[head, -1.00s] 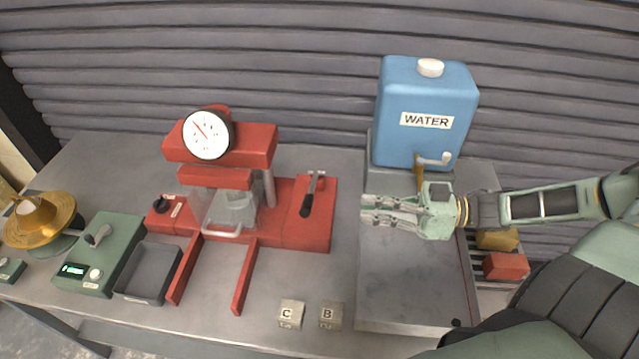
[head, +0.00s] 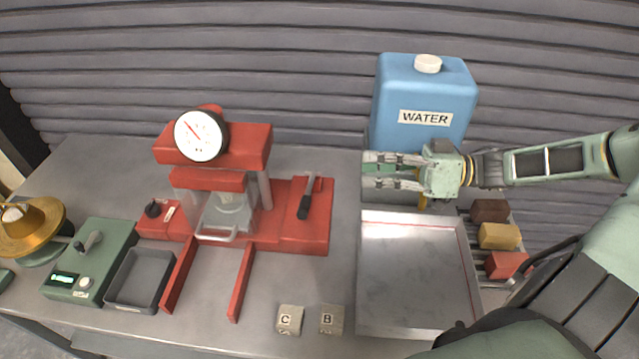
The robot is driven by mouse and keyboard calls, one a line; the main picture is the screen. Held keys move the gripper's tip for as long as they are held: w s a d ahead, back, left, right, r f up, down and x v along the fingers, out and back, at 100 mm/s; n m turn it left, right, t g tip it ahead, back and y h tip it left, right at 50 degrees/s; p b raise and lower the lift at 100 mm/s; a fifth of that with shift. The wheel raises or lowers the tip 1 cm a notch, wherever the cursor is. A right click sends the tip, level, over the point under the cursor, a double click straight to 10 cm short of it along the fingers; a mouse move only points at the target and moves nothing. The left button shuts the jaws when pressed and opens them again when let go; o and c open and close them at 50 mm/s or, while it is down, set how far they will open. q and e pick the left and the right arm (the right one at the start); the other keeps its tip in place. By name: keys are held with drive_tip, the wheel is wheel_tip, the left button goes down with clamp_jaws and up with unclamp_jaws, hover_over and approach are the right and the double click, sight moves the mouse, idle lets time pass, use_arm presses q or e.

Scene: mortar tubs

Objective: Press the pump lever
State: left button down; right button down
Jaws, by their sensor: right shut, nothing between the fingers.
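The pump lever (head: 307,196) has a black grip and a metal arm and stands on the right part of the red press (head: 318,235). The press carries a round white dial gauge (head: 201,135) with a red needle. My right gripper (head: 367,172) is shut and empty, pointing left. In the picture it lies to the right of the lever and apart from it, in front of the lower part of the blue water tank (head: 424,92). It hides the tank's tap. My left gripper is out of view.
A metal tray (head: 410,330) lies below my right gripper. Two cubes marked C (head: 289,320) and B (head: 331,320) stand at the front. A dark tray (head: 140,280) and a green device (head: 92,262) are at left. Coloured blocks (head: 498,236) sit at right.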

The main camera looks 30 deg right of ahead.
drive_tip(key=shift+a, duration=0.1)
drive_tip(key=p, duration=0.4)
hover_over(308, 192)
drive_tip(key=s, duration=0.5)
drive_tip(key=shift+f, duration=2.05)
drive_tip(key=shift+w, duration=0.15)
